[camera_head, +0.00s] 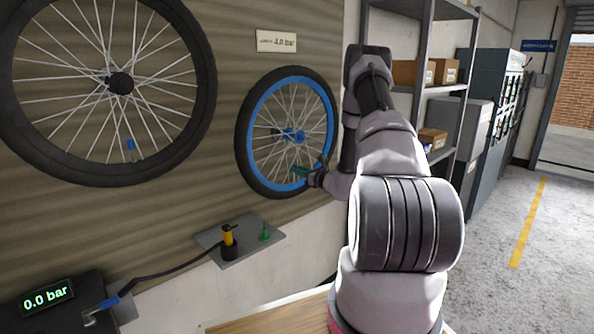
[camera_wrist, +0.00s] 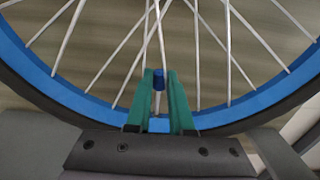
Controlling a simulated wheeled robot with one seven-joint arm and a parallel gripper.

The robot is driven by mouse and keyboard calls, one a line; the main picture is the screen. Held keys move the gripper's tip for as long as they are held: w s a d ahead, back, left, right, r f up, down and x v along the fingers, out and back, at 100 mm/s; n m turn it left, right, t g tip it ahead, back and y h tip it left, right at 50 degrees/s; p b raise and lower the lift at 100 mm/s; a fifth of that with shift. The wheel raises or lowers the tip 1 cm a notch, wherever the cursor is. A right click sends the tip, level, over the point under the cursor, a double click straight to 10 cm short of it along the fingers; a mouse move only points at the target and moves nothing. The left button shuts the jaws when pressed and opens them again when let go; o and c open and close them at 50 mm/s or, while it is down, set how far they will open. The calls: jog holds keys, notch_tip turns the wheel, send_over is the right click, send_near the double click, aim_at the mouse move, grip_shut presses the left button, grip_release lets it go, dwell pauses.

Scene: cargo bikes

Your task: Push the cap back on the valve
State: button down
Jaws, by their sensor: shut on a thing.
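The small blue cap (camera_wrist: 159,79) sits between my gripper's green fingertips in the wrist view. My gripper (camera_wrist: 159,84) is shut on it. The cap is just inside the blue rim (camera_wrist: 262,98) of the spoked wheel, in line with a pale spoke. The valve stem is not clear between the fingers, and I cannot tell whether the cap touches it. In the head view my gripper (camera_head: 301,171) is at the lower right part of the blue-rimmed wheel (camera_head: 255,165); the cap and valve are too small to make out there.
A larger black wheel (camera_head: 193,130) hangs at left with a small blue piece on it. A small shelf (camera_head: 250,247) holds a yellow-and-black fitting (camera_head: 229,238) and a green piece (camera_head: 265,233). A display (camera_head: 47,298) reads 0.0 bar. Metal shelving (camera_head: 428,45) stands right of my arm.

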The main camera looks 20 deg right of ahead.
jog(key=shift+f, duration=0.6)
dwell(0.7)
jog(key=shift+c, duration=2)
grip_release()
jog(key=v, duration=1)
jog(key=shift+r, duration=0.1)
